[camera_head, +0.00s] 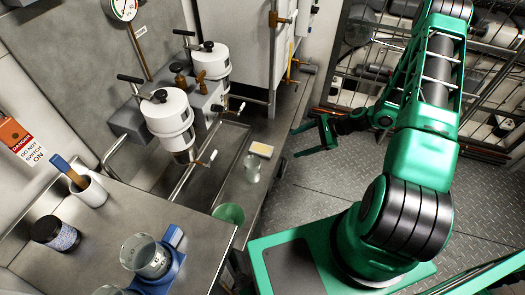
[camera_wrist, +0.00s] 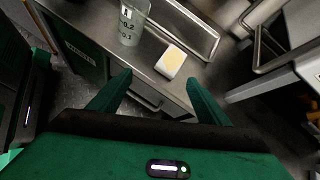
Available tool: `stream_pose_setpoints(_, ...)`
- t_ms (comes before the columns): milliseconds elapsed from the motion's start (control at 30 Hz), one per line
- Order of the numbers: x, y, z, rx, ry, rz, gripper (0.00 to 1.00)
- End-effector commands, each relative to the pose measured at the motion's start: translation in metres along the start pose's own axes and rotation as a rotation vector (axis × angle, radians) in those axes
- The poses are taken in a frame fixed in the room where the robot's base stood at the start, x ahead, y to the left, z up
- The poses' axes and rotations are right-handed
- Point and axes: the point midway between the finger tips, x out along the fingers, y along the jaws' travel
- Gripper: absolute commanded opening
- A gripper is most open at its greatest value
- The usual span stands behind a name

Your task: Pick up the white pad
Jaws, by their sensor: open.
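The white pad (camera_head: 261,149) is a small block with a pale yellow top face. It lies on a narrow metal shelf beside a clear glass beaker. In the wrist view the pad (camera_wrist: 171,62) shows ahead of the fingertips, between their lines, close to the shelf edge. My gripper (camera_head: 300,142) is open and empty, to the right of the pad in the head view and apart from it. In the wrist view both green fingers of my gripper (camera_wrist: 158,77) are spread wide, with the shelf's front edge between them.
The beaker (camera_wrist: 133,22) stands close to the pad. White canisters (camera_head: 168,118) with valves and pipes are left of the shelf. A metal bench (camera_head: 95,240) holds a mug and a beaker. Grated floor lies open right of the shelf.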

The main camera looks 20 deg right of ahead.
Motion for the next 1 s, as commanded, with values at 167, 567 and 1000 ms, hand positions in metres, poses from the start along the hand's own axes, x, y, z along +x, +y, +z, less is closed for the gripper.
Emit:
stream_pose_setpoints(167,0.036,0.003,-0.02,0.205,-0.119,-0.116,0.7)
stream_pose_setpoints(567,0.066,0.001,-0.035,0.413,-0.239,-0.235,0.7)
stream_pose_setpoints(1000,0.115,-0.013,-0.026,0.411,-0.237,-0.234,0.7)
